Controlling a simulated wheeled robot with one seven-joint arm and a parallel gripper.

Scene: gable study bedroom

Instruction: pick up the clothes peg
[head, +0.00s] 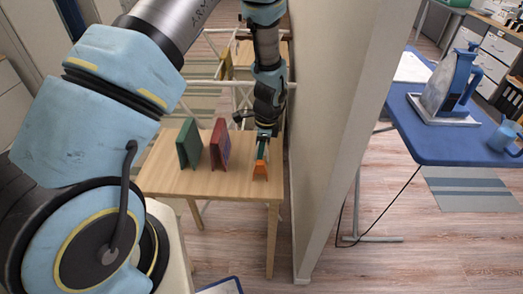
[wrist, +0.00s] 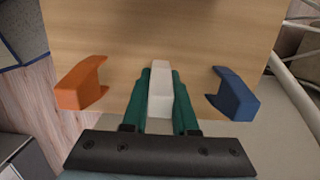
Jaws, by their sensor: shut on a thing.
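My gripper (wrist: 160,82) has two green fingers closed on a narrow white piece, which I take to be the clothes peg (wrist: 159,92). The peg lies lengthwise between the fingers in the wrist view, with a finger against each side. In the head view my gripper (head: 262,149) points down over the right end of the wooden table (head: 165,181). The peg cannot be made out there. I cannot tell whether it touches the tabletop.
An orange block (wrist: 80,85) and a blue block (wrist: 233,92) flank the fingers. The orange one shows below my gripper (head: 260,172). Green (head: 188,145) and red (head: 220,146) upright pieces stand to the left. A partition wall (head: 335,110) rises close on the right.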

